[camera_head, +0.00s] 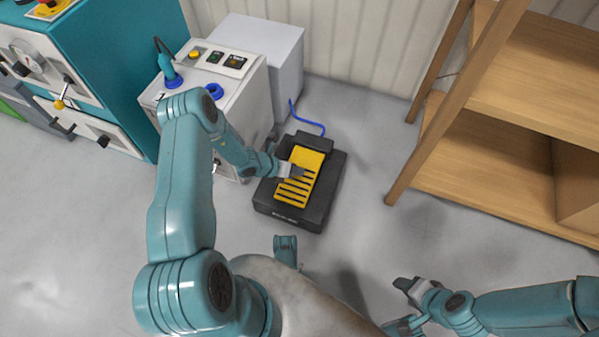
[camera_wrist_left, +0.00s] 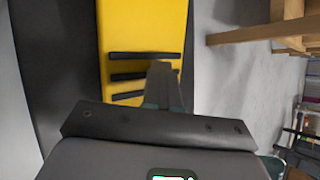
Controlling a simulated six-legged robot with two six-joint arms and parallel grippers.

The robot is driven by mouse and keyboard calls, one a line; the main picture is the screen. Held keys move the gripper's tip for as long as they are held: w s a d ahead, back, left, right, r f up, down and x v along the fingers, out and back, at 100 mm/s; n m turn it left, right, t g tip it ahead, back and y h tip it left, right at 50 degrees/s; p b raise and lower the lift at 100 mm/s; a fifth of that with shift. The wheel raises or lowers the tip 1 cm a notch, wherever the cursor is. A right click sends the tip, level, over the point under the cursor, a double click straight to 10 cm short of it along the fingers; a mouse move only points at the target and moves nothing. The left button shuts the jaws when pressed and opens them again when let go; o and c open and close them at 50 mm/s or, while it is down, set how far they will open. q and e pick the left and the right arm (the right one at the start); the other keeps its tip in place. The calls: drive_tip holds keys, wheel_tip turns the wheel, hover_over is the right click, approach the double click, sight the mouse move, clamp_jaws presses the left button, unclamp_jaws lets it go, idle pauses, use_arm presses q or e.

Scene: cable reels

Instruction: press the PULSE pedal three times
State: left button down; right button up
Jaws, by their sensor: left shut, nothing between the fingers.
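The pedal has a yellow plate (camera_head: 306,160) with black slots, set in a black base (camera_head: 322,200) on the floor. Small lettering on the base's front edge is too small to read. My left gripper (camera_head: 297,171) is shut and empty, its tips over the middle of the yellow plate. In the left wrist view the shut fingers (camera_wrist_left: 161,82) lie over the slotted part of the yellow plate (camera_wrist_left: 140,28); I cannot tell whether they touch it. My right gripper (camera_head: 404,285) is at the lower right, away from the pedal; its jaw state is unclear.
A grey machine (camera_head: 238,103) with blue fittings and buttons stands left of the pedal, and a blue cable (camera_head: 308,124) runs behind the pedal. A teal cabinet (camera_head: 122,62) is farther left. A wooden shelf (camera_head: 485,125) stands right. Floor between pedal and shelf is clear.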

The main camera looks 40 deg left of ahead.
use_arm(q)
drive_tip(key=shift+f, duration=0.2)
drive_tip(key=shift+s+d+r, duration=0.1)
drive_tip(key=shift+r+p, duration=0.9)
drive_tip(key=shift+r, duration=0.05)
drive_tip(key=shift+r+p, duration=0.45)
drive_tip(key=shift+r, duration=0.2)
wheel_tip(320, 180, up, 5)
drive_tip(key=p, duration=0.4)
